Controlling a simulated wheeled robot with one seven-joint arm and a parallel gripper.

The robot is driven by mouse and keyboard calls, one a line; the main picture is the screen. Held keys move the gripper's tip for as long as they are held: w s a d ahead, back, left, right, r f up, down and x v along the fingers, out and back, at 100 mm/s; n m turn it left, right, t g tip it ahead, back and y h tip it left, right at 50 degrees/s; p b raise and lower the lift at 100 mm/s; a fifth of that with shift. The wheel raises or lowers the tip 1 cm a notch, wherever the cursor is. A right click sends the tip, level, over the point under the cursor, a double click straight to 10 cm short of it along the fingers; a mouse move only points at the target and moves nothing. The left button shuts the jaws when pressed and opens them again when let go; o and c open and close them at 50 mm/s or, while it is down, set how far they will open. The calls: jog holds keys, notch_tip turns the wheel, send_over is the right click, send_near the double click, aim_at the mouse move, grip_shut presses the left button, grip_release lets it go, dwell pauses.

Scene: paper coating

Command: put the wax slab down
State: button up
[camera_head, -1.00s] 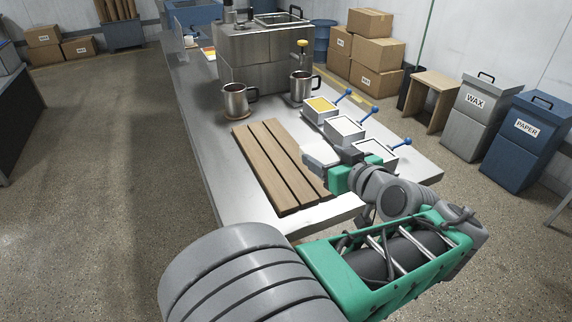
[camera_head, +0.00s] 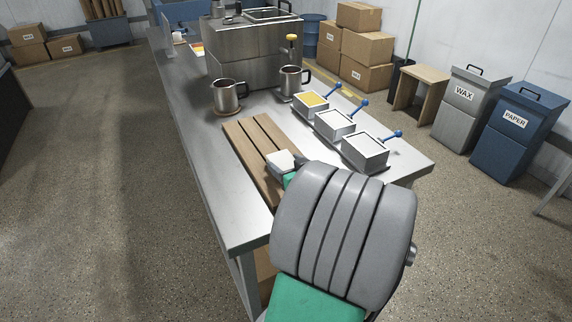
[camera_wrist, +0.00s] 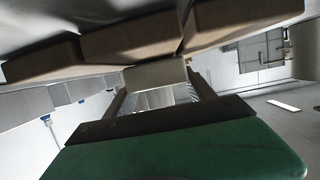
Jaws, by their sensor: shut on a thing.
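The pale wax slab (camera_head: 281,161) is over the right side of the slatted wooden rack (camera_head: 247,142) on the steel bench. My gripper (camera_head: 291,167) is shut on it. In the wrist view the slab (camera_wrist: 154,74) sits between the two fingers (camera_wrist: 156,88), close to the brown slats (camera_wrist: 130,42). I cannot tell whether it touches them. My own arm hides the near right part of the rack and most of the gripper in the head view.
Three square molds with blue-knobbed handles, one yellow-filled (camera_head: 311,103), one in the middle (camera_head: 334,124) and one nearest (camera_head: 365,151), stand right of the rack. Two metal mugs (camera_head: 226,97) (camera_head: 290,83) stand beyond it. The rack's far left slats are bare.

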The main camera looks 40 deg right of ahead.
jog(key=shift+f, duration=0.1)
jog(key=shift+f+b, duration=0.15)
jog(key=shift+b, duration=0.15)
jog(key=o, duration=1.6)
jog(key=shift+r+p, duration=0.25)
jog(key=shift+p, duration=0.05)
jog(key=v, duration=1.2)
